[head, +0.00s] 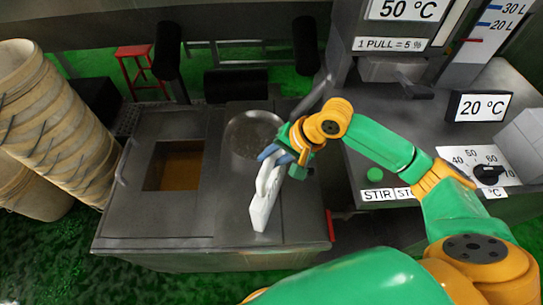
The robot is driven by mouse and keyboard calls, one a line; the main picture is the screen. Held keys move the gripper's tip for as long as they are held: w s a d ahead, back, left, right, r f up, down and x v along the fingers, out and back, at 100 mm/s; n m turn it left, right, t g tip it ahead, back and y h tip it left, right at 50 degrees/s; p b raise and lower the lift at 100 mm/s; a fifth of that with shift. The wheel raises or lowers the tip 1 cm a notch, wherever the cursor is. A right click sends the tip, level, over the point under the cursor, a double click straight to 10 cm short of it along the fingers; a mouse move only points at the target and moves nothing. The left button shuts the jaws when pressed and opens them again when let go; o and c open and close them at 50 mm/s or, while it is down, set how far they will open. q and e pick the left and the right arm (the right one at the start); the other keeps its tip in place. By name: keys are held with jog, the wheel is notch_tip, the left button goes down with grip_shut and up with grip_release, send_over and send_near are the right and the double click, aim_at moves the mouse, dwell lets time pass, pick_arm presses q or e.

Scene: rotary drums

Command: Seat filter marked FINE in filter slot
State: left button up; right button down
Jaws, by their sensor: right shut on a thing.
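My right gripper (279,156) reaches in from the right and is shut on a white, flat piece (264,202). The piece is held by its upper end and hangs tilted, its lower end toward the front of the grey metal cabinet (160,221). No FINE mark can be read on it. I cannot tell whether its lower end touches the cabinet top. The top has a rectangular opening (178,168) with brown inside, left of the gripper, and a round recess (250,136) behind it. I cannot tell which part is the filter slot. My left gripper is not in view.
Stacked beige buckets (48,125) stand at the left. A red stool (139,70) is behind. At the right, a console has a green button (375,175), a dark dial (488,175) and a 20 °C display (482,107). The cabinet's front left top is clear.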

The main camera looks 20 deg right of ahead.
jog(key=c, duration=0.6)
grip_release()
jog(key=shift+c, duration=0.2)
